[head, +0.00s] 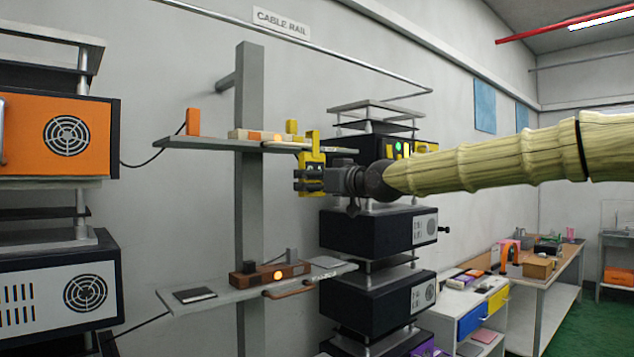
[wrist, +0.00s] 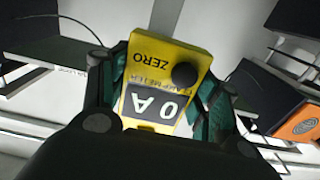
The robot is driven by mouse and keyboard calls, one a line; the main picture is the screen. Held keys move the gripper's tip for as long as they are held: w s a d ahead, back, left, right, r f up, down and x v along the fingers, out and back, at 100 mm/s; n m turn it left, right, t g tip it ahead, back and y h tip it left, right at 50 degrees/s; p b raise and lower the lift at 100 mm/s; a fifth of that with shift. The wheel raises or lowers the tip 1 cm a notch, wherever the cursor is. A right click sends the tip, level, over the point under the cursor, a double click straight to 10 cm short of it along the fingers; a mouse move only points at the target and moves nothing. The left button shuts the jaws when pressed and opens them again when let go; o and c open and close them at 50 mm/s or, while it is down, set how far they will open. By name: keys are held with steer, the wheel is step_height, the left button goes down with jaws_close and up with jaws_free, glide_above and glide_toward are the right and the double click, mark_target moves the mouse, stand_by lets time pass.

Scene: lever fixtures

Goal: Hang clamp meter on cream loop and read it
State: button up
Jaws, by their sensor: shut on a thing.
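My gripper (head: 308,180) is shut on the yellow clamp meter (head: 312,159), beside the right end of the upper shelf. In the wrist view the meter (wrist: 173,62) sits between my fingers, its face upside down, showing "0 A", the word "ZERO" and a dark round knob. Its yellow jaw end points up in the head view. A cream box (head: 252,134) with an orange light stands on the upper shelf. A thin cream loop (head: 284,146) seems to run along the shelf's front edge towards the meter. I cannot tell whether the jaw is around it.
The upper shelf (head: 218,145) also holds an orange block (head: 192,121) and a yellow block (head: 291,127). The lower shelf (head: 225,294) holds a brown box (head: 268,274) with a brown loop (head: 294,288). Stacked dark units (head: 365,234) stand close behind my gripper.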

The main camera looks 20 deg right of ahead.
steer(key=f+p+x, duration=0.1)
steer(key=p+x, duration=0.1)
steer(key=x, duration=0.5)
steer(key=shift+w, duration=0.15)
stand_by(0.7)
steer(key=shift+f, duration=0.25)
steer(key=o, duration=1.2)
